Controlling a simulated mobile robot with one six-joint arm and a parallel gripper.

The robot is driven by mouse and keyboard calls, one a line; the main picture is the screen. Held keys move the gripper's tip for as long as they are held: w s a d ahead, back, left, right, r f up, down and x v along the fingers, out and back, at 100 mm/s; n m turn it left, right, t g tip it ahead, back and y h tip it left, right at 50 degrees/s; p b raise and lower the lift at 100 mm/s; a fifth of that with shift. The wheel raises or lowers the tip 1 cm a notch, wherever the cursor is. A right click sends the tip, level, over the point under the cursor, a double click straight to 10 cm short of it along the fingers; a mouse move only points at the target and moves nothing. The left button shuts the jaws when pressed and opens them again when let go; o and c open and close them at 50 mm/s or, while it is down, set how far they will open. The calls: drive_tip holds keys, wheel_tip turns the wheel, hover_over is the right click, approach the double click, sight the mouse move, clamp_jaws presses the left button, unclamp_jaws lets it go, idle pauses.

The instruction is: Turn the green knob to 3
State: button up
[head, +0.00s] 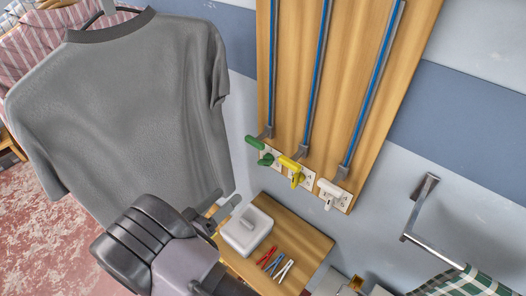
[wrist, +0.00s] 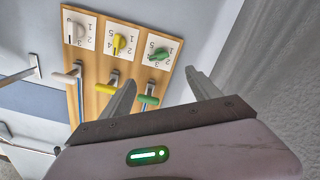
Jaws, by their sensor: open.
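The green knob (head: 266,159) sits on a small white numbered plate at the lower left of the wooden board; in the wrist view the knob (wrist: 160,53) is on the rightmost plate, with figures around it partly readable. The number it points to cannot be told. A green lever handle (head: 254,141) is close to it, at the end of a rail. My gripper (head: 213,213) is open and empty, below and left of the knob in the head view. In the wrist view, its fingers (wrist: 161,78) are spread, with the knob beyond their tips, apart from them.
A yellow knob (head: 296,179) and a white knob (head: 328,203) are beside the green one, each with a like-coloured handle. A grey shirt (head: 130,100) hangs at left; a metal bar (head: 419,208) is at right.

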sight(262, 164)
drive_tip(key=x, duration=1.5)
drive_tip(key=shift+w+d+b, duration=0.2)
drive_tip(key=shift+d+b, duration=0.1)
drive_tip(key=shift+d, duration=0.05)
drive_tip(key=c, duration=1.4)
drive_tip(key=shift+o, duration=0.2)
drive_tip(key=shift+n, duration=0.3)
drive_tip(key=n+b, duration=0.3)
drive_tip(key=n, duration=0.2)
drive_tip(key=n+b, duration=0.1)
drive_tip(key=n, duration=0.5)
drive_tip(key=shift+a+r, duration=0.1)
drive_tip(key=shift+r, duration=0.05)
